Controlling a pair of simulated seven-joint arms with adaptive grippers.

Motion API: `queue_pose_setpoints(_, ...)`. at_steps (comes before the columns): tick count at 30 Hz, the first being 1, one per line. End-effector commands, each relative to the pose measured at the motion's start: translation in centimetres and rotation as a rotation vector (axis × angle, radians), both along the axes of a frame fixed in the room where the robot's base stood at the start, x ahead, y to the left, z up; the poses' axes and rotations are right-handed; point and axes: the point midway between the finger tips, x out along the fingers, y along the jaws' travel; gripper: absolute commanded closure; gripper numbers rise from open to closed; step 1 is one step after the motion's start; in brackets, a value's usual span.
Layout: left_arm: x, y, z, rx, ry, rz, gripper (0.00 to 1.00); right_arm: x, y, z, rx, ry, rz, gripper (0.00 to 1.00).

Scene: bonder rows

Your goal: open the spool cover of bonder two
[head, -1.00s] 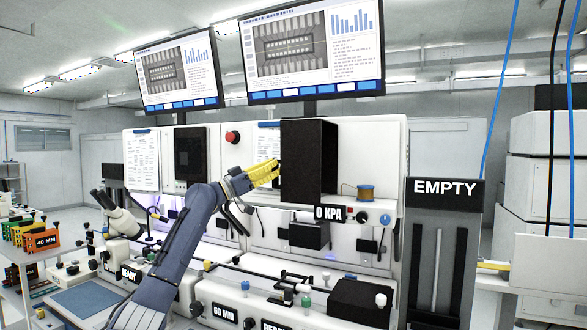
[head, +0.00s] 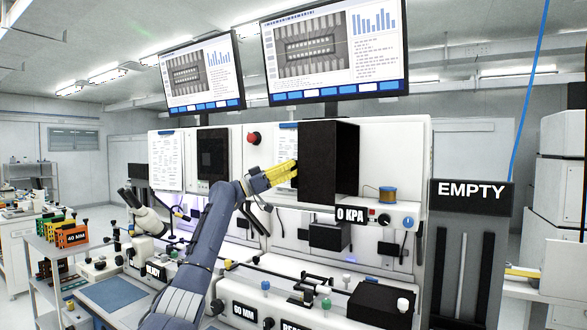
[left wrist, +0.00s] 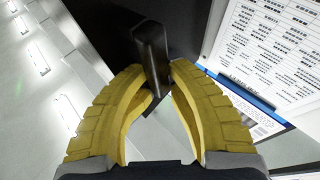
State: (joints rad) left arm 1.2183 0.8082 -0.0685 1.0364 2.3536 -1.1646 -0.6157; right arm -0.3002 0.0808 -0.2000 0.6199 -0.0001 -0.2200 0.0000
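The spool cover (head: 328,165) is a tall black box on the upper front of the nearer white bonder (head: 395,150), below the right monitor. It looks closed, and its inside is hidden. My left gripper (head: 292,171), with yellow fingers, is at the cover's left edge. In the left wrist view a black handle bar (left wrist: 151,50) stands between the yellow fingertips (left wrist: 158,78), which press close on both sides of it. My right gripper is not in view.
A copper-coloured wire spool (head: 388,195) sits on the ledge right of the cover, above the "0 KPA" label (head: 350,215). A red button (head: 254,138) is left of the cover. A microscope (head: 145,212) stands further left. An "EMPTY" stand (head: 470,192) is at the right.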

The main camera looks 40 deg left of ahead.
Motion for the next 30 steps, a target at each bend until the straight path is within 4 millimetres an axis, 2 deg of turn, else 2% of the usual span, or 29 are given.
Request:
queue_pose_setpoints(1, 0.4, -0.4, -0.5, 0.006, 0.009, -0.003, 0.77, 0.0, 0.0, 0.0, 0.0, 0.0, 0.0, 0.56)
queue_pose_setpoints(3, 0.4, -0.4, -0.6, 0.006, 0.009, -0.003, 0.69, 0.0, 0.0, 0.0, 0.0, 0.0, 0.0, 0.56)
queue_pose_setpoints(14, 0.0, -0.1, -0.8, 0.005, 0.01, -0.003, 0.69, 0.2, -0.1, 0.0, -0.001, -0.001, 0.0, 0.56)
queue_pose_setpoints(17, -0.7, 0.6, -1.2, 0.005, 0.01, -0.001, 0.69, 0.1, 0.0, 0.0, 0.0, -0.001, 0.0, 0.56)
queue_pose_setpoints(30, -6.3, 5.1, -3.6, 0.002, 0.004, 0.002, 0.69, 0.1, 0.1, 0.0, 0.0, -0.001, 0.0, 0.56)
